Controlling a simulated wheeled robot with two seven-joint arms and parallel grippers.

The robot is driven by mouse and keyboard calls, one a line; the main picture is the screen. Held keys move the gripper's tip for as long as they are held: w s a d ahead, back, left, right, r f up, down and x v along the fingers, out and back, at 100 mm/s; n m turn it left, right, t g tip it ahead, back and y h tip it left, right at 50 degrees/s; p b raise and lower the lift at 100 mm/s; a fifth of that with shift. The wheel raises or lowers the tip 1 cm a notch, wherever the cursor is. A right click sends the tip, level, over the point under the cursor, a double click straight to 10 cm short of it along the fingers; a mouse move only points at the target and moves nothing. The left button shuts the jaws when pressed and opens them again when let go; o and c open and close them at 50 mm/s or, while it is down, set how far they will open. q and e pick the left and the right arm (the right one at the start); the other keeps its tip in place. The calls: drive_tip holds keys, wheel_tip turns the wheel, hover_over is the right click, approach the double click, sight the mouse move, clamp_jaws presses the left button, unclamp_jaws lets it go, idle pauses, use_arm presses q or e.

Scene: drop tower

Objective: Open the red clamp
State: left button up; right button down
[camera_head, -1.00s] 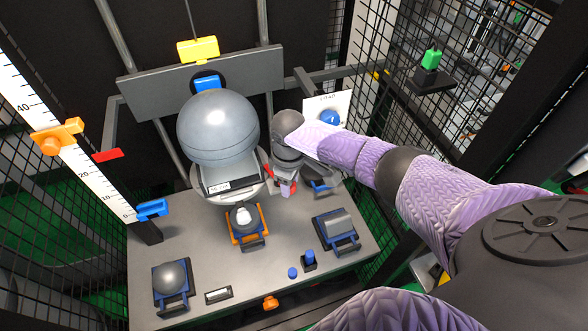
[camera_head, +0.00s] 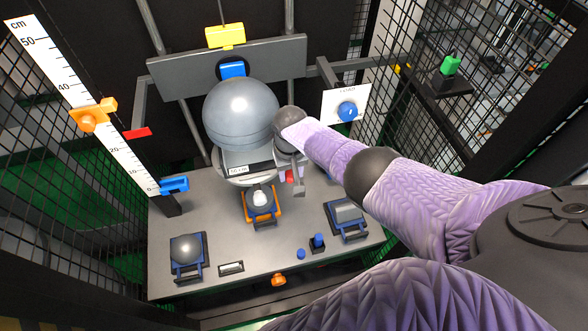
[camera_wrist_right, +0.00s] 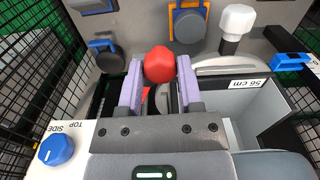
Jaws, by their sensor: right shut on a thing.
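The red clamp shows as a round red knob (camera_wrist_right: 158,65) in the wrist view, with a smaller red part below it. In the head view a bit of the red clamp (camera_head: 289,176) shows just right of the grey ball's base. My right gripper (camera_wrist_right: 160,82) is shut on the red knob, with one purple finger on each side of it. In the head view my right gripper (camera_head: 290,173) is beside the ball's support, partly hidden by its own wrist. The rest of the clamp is hidden. My left gripper is not in view.
A large grey ball (camera_head: 240,115) rests close to the left of my right wrist. A panel with a blue knob (camera_head: 347,111) stands behind right. The grey table (camera_head: 215,225) holds several blue-framed pieces and an orange-framed one (camera_head: 262,204). Black mesh walls stand at both sides.

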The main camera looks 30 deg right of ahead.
sight(290, 173)
drive_tip(key=shift+w+a+m, duration=0.1)
drive_tip(key=shift+a+m, duration=0.05)
drive_tip(key=shift+m, duration=0.15)
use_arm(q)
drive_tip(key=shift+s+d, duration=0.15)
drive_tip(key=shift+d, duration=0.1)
use_arm(e)
drive_tip(key=shift+c, duration=1.2)
unclamp_jaws()
drive_tip(key=shift+r, duration=0.3)
use_arm(q)
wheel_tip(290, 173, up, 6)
drive_tip(key=p, duration=0.6)
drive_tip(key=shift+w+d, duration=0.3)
use_arm(e)
wheel_tip(290, 173, up, 9)
drive_tip(key=shift+r, duration=0.15)
